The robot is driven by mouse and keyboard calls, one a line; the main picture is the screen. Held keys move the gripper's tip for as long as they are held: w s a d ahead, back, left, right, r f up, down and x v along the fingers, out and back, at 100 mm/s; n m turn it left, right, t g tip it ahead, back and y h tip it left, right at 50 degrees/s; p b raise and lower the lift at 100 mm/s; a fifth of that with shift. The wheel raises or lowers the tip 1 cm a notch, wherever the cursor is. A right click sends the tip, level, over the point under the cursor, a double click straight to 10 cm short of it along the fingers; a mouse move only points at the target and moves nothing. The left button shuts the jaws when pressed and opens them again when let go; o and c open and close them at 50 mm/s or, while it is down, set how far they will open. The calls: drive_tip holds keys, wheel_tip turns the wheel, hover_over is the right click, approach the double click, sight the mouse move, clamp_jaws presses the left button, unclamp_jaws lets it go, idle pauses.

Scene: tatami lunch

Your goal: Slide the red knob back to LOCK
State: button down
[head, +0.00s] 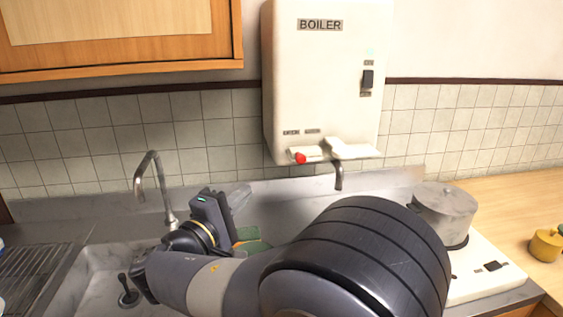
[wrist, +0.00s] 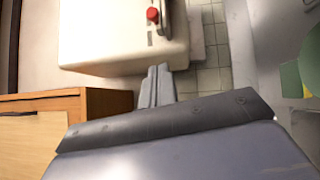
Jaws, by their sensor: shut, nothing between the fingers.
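The red knob (head: 300,158) sits at the lower left of the white boiler (head: 322,80), at the left part of a small pale plate under two small labels too small to read. The knob also shows near the top of the wrist view (wrist: 152,14), beside a dark slot. My gripper (head: 240,194) is below and left of the boiler in the head view, apart from the knob. In the wrist view its fingers (wrist: 158,72) are together and empty, their tips near the boiler's edge in the picture.
A black switch (head: 367,79) is on the boiler's right side, and a spout (head: 338,176) hangs beneath it. A faucet (head: 156,185) rises at the sink on the left. A pot (head: 444,210) stands on the stove at right. A wooden cabinet (head: 120,40) hangs upper left.

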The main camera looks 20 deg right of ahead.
idle(0.3)
drive_tip(key=p, duration=0.4)
approach(301, 154)
drive_tip(key=shift+w+d, duration=1.8)
drive_tip(key=shift+w, duration=0.6)
drive_tip(key=shift+f, duration=0.45)
drive_tip(key=d+b, duration=0.2)
drive_tip(key=s+d+b, duration=0.1)
drive_tip(key=d+b, duration=0.2)
drive_tip(key=shift+s+d, duration=0.1)
drive_tip(key=shift+d, duration=0.05)
drive_tip(key=shift+r, duration=0.1)
